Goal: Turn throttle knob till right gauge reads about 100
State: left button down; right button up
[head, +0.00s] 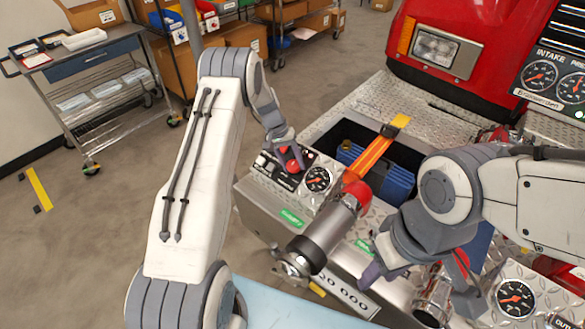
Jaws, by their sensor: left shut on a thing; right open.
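A red throttle knob (293,166) sits on the dark control panel at the left of the bumper. My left gripper (288,157) is shut on it from above, its fingers hiding part of it. A round gauge (318,179) sits just right of the knob. Another gauge (515,298) is on the bumper's right end. Two more gauges sit in the upper INTAKE panel, a left one (540,75) and a right one (572,88), cut near the picture edge. The dial numbers are too small to read. My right gripper (378,272) is open and empty, above the bumper's front.
A grey cylinder with a red end (333,232) lies across the bumper between my grippers. An orange strap (372,153) crosses the open bin behind it. The red truck (460,30) stands at the back.

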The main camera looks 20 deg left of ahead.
pick_arm(q)
jog(key=n+b, duration=0.1)
jog(key=n+h, duration=0.1)
jog(key=n, duration=0.1)
jog(key=n+t+h+b, duration=0.1)
jog(key=shift+a+f+b, duration=0.1)
jog(key=shift+a+b, duration=0.15)
jog(key=shift+b, duration=0.1)
jog(key=shift+n, duration=0.3)
jog(key=shift+c, duration=1.4)
grip_release()
jog(key=shift+s, duration=0.1)
jog(key=shift+d, duration=0.1)
jog(key=b+v, duration=0.2)
jog(key=v, duration=0.8)
jog(key=shift+a, duration=0.3)
